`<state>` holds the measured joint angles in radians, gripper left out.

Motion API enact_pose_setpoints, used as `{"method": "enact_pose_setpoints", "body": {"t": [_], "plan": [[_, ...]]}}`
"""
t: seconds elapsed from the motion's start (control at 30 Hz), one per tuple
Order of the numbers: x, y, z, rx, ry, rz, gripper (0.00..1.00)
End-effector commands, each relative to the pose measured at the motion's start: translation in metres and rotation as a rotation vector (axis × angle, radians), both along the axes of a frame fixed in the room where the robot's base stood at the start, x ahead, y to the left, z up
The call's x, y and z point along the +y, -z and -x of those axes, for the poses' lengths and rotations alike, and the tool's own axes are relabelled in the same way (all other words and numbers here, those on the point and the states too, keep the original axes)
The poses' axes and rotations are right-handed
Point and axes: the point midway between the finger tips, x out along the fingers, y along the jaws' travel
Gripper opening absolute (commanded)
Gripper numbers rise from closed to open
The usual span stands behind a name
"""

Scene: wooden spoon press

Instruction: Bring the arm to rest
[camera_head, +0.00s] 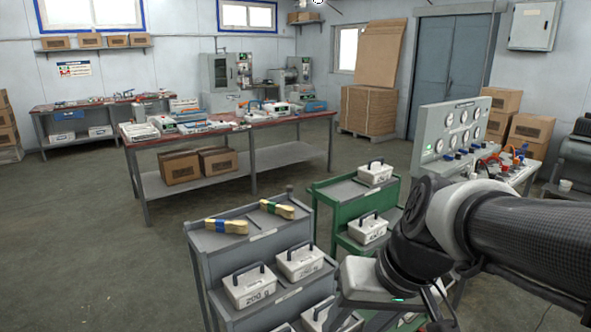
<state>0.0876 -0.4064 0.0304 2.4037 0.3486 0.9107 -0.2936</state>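My arm reaches in from the right edge, bends in front of the green cart, and its wrist runs down to the bottom edge. The end of the arm is dark and cut off at the bottom edge near my gripper (440,312). I cannot make out its fingers or anything held in them. A grey stepped cart (213,238) stands in front, left of the wrist. Two brushes with wooden handles, one with a blue band (226,227) and one with a green band (277,209), lie on its top shelf.
White handled weight boxes (250,287) sit on the grey cart's lower shelves. A green cart (340,197) with similar boxes stands behind my wrist. A gauge panel (452,130) stands at the right. A long workbench (148,190) is farther back. The floor at left is clear.

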Motion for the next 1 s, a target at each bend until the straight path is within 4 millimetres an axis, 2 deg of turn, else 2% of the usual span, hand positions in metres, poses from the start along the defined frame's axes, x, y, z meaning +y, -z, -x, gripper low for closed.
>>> {"method": "enact_pose_setpoints", "body": {"t": [0.1, 0.4, 0.43, 0.83, 0.9, 1.0], "plan": [[-0.016, -0.016, 0.016, -0.070, 0.027, 0.084, 0.47], [-0.052, -0.047, 0.043, -0.224, 0.113, 0.228, 0.47], [-0.051, -0.062, 0.041, -0.216, 0.112, 0.224, 0.47], [-0.051, -0.149, 0.041, -0.211, 0.110, 0.222, 0.47], [-0.051, -0.161, 0.041, -0.211, 0.110, 0.221, 0.47], [-0.051, -0.168, 0.041, -0.210, 0.110, 0.222, 0.47]]}}
